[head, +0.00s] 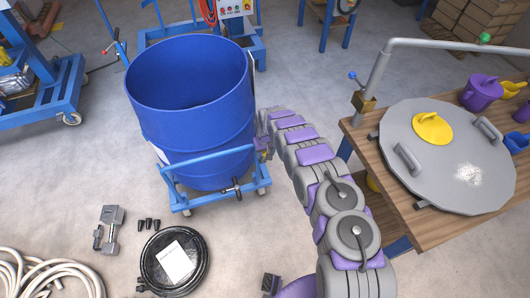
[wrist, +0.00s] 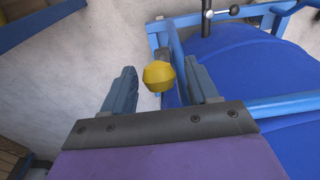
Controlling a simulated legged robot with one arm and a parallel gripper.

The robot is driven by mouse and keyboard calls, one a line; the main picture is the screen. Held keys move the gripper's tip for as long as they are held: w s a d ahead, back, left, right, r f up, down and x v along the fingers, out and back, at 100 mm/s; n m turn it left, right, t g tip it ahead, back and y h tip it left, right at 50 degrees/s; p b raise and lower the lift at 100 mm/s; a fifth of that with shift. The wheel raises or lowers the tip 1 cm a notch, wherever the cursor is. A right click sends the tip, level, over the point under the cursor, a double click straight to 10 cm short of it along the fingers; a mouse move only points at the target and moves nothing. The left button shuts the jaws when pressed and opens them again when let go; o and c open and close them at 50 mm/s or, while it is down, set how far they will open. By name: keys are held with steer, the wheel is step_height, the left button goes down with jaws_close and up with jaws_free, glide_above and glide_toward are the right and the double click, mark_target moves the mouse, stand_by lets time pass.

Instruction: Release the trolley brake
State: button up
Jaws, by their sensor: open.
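The blue trolley (head: 205,157) carries a large open blue drum (head: 195,120). In the wrist view the trolley frame (wrist: 275,104) and drum (wrist: 240,65) fill the right side. A yellow knob (wrist: 158,80), which looks like the brake's knob, stands beside the frame. My gripper (wrist: 160,70) is open, with one finger on each side of the knob in the picture. I cannot tell whether they touch it. In the head view my gripper (head: 264,147) is at the trolley's right corner, and the knob is not clear there.
A black T-handle (head: 233,188) sticks out at the trolley's front; it also shows in the wrist view (wrist: 208,14). A wooden table (head: 395,190) with a grey round lid (head: 445,170) stands on the right. A black lid (head: 174,262), a clamp (head: 108,228) and a hose (head: 45,275) lie on the floor.

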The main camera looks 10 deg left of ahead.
steer(key=shift+r, duration=0.1)
step_height(320, 180, up, 17)
steer(key=s+p, duration=0.1)
steer(key=p, duration=0.2)
steer(key=shift+d, duration=0.3)
steer(key=shift+d+r, duration=0.1)
stand_by(0.3)
